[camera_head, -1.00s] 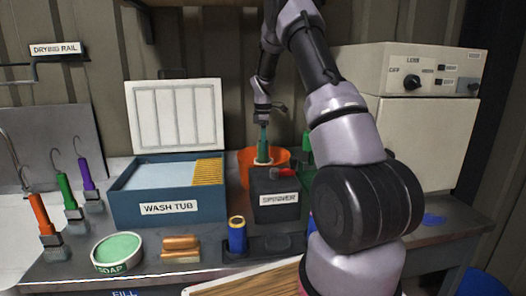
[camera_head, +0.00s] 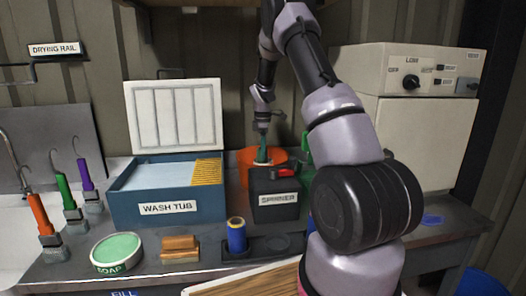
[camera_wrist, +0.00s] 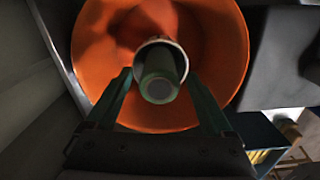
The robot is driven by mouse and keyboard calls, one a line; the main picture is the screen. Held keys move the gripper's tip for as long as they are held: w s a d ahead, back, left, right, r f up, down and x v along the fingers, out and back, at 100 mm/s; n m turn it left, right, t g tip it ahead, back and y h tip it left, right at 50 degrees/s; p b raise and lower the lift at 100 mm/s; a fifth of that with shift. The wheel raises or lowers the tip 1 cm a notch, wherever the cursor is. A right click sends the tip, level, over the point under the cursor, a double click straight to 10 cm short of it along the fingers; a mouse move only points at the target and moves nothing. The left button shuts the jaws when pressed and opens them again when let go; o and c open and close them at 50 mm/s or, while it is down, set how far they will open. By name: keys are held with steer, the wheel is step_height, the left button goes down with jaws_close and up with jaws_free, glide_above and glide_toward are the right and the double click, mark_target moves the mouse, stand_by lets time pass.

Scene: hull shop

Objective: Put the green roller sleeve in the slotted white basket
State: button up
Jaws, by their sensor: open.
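The green roller sleeve (camera_wrist: 158,82) appears to be the upright green cylinder inside a pale-rimmed tube in the orange bowl (camera_wrist: 95,60). I see it end-on in the wrist view. In the head view the orange bowl (camera_head: 246,167) stands behind the spinner, with green (camera_head: 262,155) showing at its centre. My gripper (camera_wrist: 160,103) is open over the bowl, with one dark green finger on each side of the cylinder's line. I cannot tell whether the fingers touch it. I make out no slotted white basket in either view.
The dark spinner (camera_head: 275,212) stands close in front of the bowl. The blue wash tub (camera_head: 135,212) is to the left, its white ribbed panel (camera_head: 172,115) upright behind. A beige cabinet (camera_head: 425,140) stands right.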

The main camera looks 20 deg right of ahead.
step_height(320, 180, up, 12)
steer(key=s+a+r+m+t, duration=0.2)
steer(key=s+a+r+m, duration=0.15)
steer(key=s+r, duration=0.55)
steer(key=s+a+r+m+t+y, duration=0.1)
steer(key=s+a+r+m+t, duration=0.15)
steer(key=s+r+m, duration=0.4)
steer(key=s+a+m+t, duration=0.1)
steer(key=s+m, duration=0.3)
steer(key=s, duration=0.7)
steer(key=s+a+m+t+y, duration=0.1)
steer(key=s+a+m, duration=0.3)
steer(key=s, duration=0.7)
steer(key=shift+a+r+t, duration=0.2)
steer(key=shift+t, duration=0.15)
